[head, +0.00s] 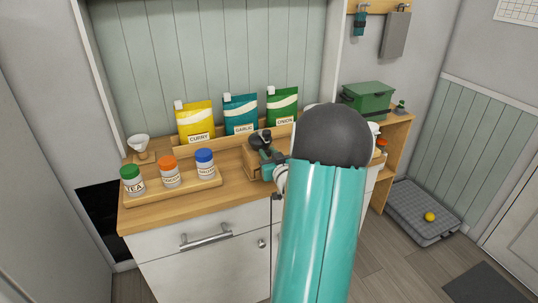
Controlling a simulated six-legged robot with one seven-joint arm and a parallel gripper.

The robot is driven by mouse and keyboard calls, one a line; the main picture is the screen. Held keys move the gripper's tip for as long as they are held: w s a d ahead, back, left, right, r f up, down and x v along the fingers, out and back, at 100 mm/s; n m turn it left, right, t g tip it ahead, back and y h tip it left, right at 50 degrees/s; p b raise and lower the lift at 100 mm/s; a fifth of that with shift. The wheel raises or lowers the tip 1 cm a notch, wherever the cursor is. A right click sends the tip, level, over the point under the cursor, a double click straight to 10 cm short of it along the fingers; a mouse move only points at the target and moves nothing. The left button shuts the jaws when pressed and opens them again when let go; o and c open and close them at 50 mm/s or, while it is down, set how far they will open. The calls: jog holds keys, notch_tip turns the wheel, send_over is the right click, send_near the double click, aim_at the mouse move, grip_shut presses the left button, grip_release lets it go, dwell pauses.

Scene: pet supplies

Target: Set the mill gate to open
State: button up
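My teal arm crosses the front of the counter, and its large dark joint hides part of the worktop. My gripper (262,153) is small in the head view, over the middle of the wooden counter. Its dark fingers overlap a dark rounded shape, and I cannot tell whether they are open or shut. A low wooden box or stand (250,165) shows just left of and below the gripper; it may be part of the mill. I cannot make out the mill's gate or its position. Whether the gripper touches anything there is unclear.
Tea (133,184), orange-lidded (170,175) and blue-lidded (205,168) jars stand on a front tray. Curry (196,124), garlic (240,117) and onion (282,108) pouches stand behind. A white funnel-like item (139,145) is at left. A green box (368,99) is at right.

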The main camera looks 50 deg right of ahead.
aim_at(268, 152)
grip_shut()
jog(key=shift+v, duration=1.5)
jog(key=o, duration=0.9)
grip_release()
jog(key=shift+s, duration=0.1)
jog(key=v, duration=1.3)
jog(key=shift+s+a, duration=0.2)
jog(key=shift+s, duration=0.05)
jog(key=shift+w, duration=0.1)
